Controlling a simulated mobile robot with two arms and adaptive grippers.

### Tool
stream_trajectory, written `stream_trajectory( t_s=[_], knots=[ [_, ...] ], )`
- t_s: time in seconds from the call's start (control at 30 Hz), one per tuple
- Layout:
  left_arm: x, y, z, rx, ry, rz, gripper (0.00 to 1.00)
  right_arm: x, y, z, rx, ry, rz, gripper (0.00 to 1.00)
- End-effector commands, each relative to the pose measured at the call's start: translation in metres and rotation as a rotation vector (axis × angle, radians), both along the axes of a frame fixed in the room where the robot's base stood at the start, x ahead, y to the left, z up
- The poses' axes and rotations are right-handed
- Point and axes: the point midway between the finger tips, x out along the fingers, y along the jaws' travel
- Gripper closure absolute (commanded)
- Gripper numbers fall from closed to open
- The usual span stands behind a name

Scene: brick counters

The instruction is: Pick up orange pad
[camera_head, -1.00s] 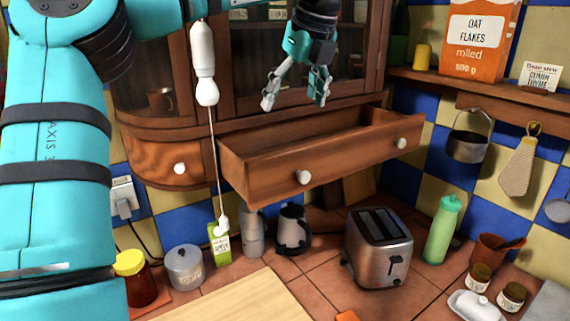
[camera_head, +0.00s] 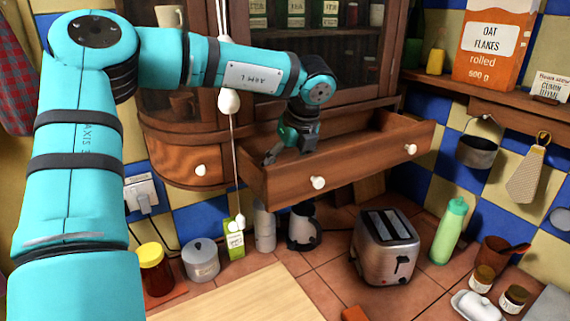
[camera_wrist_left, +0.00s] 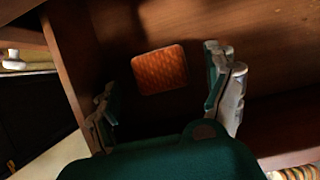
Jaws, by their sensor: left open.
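The orange pad (camera_wrist_left: 160,69) lies flat on the drawer's floor in the left wrist view. It is a small rounded square with a quilted-looking surface. In the head view the pad is hidden by the drawer's front. My left gripper (camera_wrist_left: 168,98) is open and empty, its two fingers spread to either side of the pad in the picture, and the pad shows a little beyond them. In the head view my left gripper (camera_head: 289,150) reaches down over the open wooden drawer (camera_head: 345,165) near its left end. My right gripper is not in view.
The drawer's side wall (camera_wrist_left: 72,62) stands close to the left finger. A pull cord (camera_head: 236,165) hangs just left of the drawer. Below stand a toaster (camera_head: 385,247), a green bottle (camera_head: 448,231) and several jars. A wooden board (camera_head: 245,298) lies on the counter.

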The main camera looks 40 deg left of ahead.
Motion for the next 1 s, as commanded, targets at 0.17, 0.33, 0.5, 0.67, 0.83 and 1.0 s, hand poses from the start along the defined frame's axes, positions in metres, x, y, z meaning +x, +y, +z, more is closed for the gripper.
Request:
stream_trajectory(
  t_s=[0.17,0.33,0.5,0.67,0.83,1.0],
  knots=[
    [0.002,0.005,-0.012,0.000,0.000,0.001,0.13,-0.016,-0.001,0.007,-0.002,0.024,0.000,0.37],
    [0.002,0.005,-0.013,0.001,-0.002,0.001,0.13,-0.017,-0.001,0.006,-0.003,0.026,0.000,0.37],
    [0.002,0.005,-0.013,0.001,-0.002,0.001,0.32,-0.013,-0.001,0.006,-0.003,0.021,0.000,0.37],
    [0.002,0.005,-0.013,0.000,-0.002,0.001,0.53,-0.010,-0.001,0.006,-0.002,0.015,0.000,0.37],
    [0.002,0.005,-0.013,0.000,-0.002,0.001,0.64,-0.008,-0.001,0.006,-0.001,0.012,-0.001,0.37],
    [0.002,0.005,-0.012,0.000,-0.002,0.001,0.64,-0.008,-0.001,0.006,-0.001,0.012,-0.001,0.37]
  ],
)
